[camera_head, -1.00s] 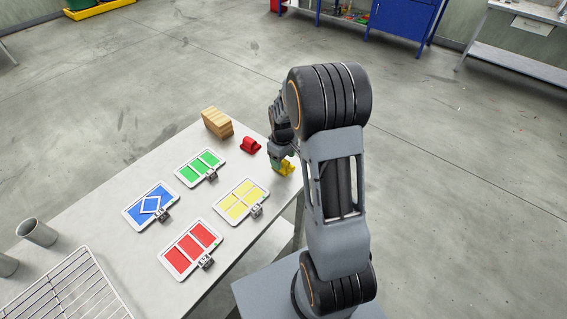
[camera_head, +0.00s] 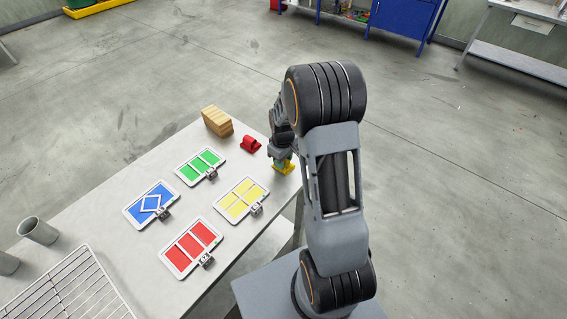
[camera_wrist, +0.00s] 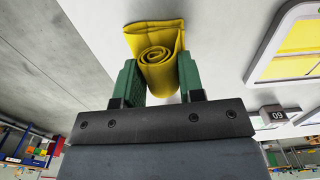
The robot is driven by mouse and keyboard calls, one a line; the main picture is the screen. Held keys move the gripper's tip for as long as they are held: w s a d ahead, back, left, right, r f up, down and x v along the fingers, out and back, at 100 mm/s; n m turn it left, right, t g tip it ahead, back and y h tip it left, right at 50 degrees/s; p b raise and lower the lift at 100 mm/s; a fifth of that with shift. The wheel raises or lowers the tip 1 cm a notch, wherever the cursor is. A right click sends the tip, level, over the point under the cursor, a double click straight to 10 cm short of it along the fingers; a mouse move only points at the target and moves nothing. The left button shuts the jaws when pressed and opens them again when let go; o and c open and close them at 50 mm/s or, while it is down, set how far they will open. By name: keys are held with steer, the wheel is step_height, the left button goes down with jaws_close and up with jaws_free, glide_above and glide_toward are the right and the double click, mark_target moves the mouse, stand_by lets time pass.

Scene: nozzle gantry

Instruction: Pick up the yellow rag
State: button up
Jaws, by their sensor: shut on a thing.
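The yellow rag (camera_wrist: 156,38) is a rolled cloth, its spiral end facing the wrist camera. My gripper (camera_wrist: 158,80) has its two green fingers on either side of the roll, shut on it. In the head view the yellow rag (camera_head: 289,170) is at the table's right edge, partly hidden by my gripper (camera_head: 281,161) above it. I cannot tell whether the rag is clear of the table.
A red rolled rag (camera_head: 250,144) lies just left of my gripper, with a wooden block stack (camera_head: 217,121) behind it. Blue, green, yellow and red panels lie on the table (camera_head: 105,180). Metal cups (camera_head: 38,231) and a wire rack (camera_head: 70,285) are at the left.

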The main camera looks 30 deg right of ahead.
steer(key=shift+r, duration=0.45)
step_height(320, 180, up, 2)
steer(key=shift+r, duration=0.25)
steer(key=s+a+r, duration=0.2)
steer(key=s+r, duration=0.1)
steer(key=s+a+r+b, duration=0.1)
steer(key=s+a+r, duration=0.2)
steer(key=s, duration=0.1)
steer(key=s+a+r+b, duration=0.1)
steer(key=s+a+r, duration=0.2)
steer(key=s, duration=0.1)
steer(key=shift+s+a+r, duration=0.1)
steer(key=shift+s+r, duration=0.1)
steer(key=shift+r, duration=0.1)
